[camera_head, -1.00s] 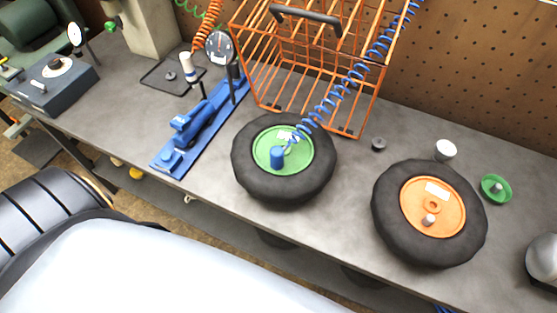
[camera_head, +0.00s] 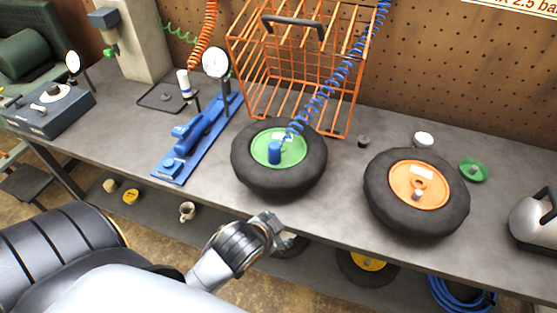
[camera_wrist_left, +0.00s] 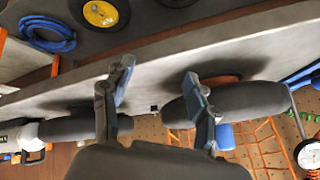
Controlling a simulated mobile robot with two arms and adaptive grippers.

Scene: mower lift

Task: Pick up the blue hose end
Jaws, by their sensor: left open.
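The blue hose end (camera_head: 274,153) is a short blue cylinder standing on the green hub of the left tyre (camera_head: 262,181) on the bench. A coiled blue hose (camera_head: 318,98) rises from beside it. My left gripper (camera_head: 283,234) is in front of the bench edge, below and apart from that tyre. In the left wrist view, which looks upside down, its two fingers (camera_wrist_left: 157,72) are spread with nothing between them. A blue patch (camera_wrist_left: 225,137) beyond the right finger looks like the hose end, partly hidden. My right gripper is not in view.
An orange wire basket (camera_head: 347,110) stands behind the tyre. A blue tool with a dial gauge (camera_head: 215,63) lies to its left. An orange-hubbed tyre (camera_head: 375,208) stands to the right. The bench edge lies between my gripper and the tyre. A lower shelf holds small items.

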